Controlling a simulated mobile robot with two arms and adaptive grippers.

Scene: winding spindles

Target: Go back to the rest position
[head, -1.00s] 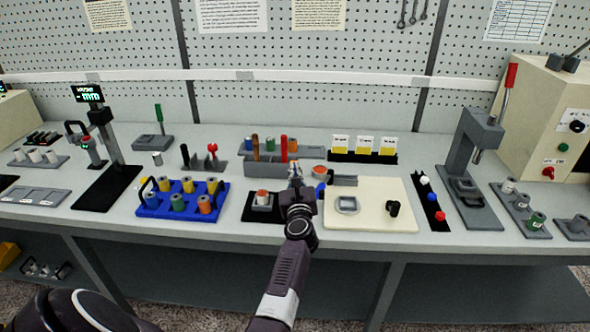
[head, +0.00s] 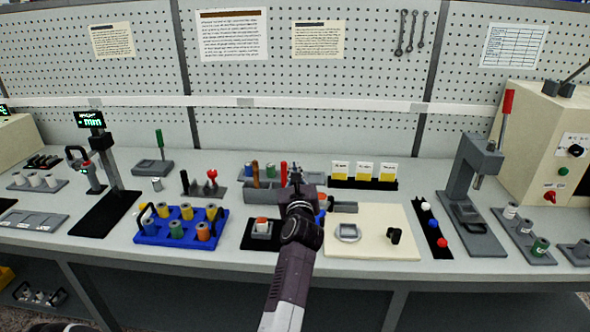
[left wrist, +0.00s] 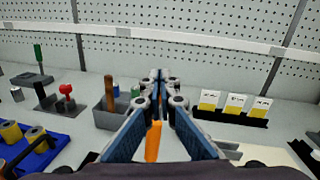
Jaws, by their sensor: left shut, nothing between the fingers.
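My left gripper (head: 295,180) is shut and empty. It is raised above the middle of the workbench (head: 350,272), in front of the grey tool holder. In the left wrist view its fingertips (left wrist: 158,78) meet, with part of the holder and an orange item (left wrist: 153,140) showing behind and between the fingers. The arm comes up from the bottom of the head view and hides part of the bench. My right gripper is not in view.
A blue tray (head: 155,238) with several spools stands to the left. A cream board (head: 370,246) lies to the right, then a grey press (head: 468,180). The air above the bench is free.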

